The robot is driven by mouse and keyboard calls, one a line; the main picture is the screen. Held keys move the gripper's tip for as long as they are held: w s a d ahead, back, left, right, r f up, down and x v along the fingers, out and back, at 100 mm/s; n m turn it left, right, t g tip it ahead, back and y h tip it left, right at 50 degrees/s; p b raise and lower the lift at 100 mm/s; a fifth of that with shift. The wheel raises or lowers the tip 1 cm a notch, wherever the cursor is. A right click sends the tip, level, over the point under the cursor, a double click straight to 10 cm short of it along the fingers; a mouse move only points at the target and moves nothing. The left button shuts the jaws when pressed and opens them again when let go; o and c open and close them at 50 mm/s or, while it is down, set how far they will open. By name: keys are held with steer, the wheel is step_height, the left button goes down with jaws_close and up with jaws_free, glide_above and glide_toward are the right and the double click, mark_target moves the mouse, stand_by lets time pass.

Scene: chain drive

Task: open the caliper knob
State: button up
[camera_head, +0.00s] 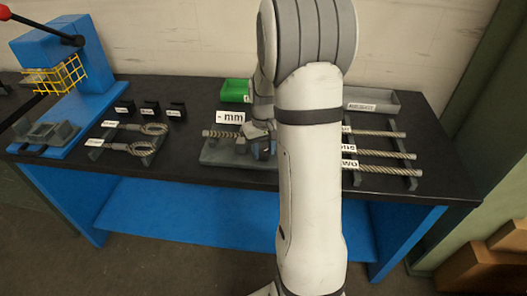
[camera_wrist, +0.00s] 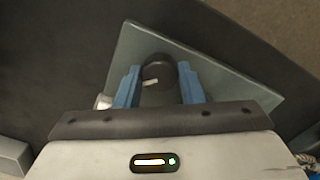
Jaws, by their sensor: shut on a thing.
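The caliper knob (camera_wrist: 158,72) is a dark round knob with a pale pointer mark, in the middle of the wrist view. It sits over a grey plate (camera_wrist: 138,42). My gripper (camera_wrist: 160,84) has its two blue fingers on either side of the knob, shut on it. In the head view my gripper (camera_head: 262,142) is low over the right part of the grey fixture base (camera_head: 215,155), partly hidden by my arm. A coiled spring-like bar (camera_head: 222,134) lies along this fixture, and a "mm" label (camera_head: 230,117) stands behind it.
A green bin (camera_head: 235,91) stands behind the fixture. Rods on a rack (camera_head: 380,152) and a grey tray (camera_head: 385,99) are to the right. Two looped tools (camera_head: 140,148) and several small black blocks (camera_head: 150,108) lie left. A blue press (camera_head: 62,60) with a yellow guard stands far left.

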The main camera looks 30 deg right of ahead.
steer(key=n+b, duration=0.1)
steer(key=n, duration=0.3)
steer(key=shift+n, duration=0.3)
steer(key=n, duration=0.4)
steer(key=shift+b, duration=0.3)
steer(key=shift+r+n, duration=0.1)
steer(key=shift+n, duration=0.3)
steer(key=o, duration=1)
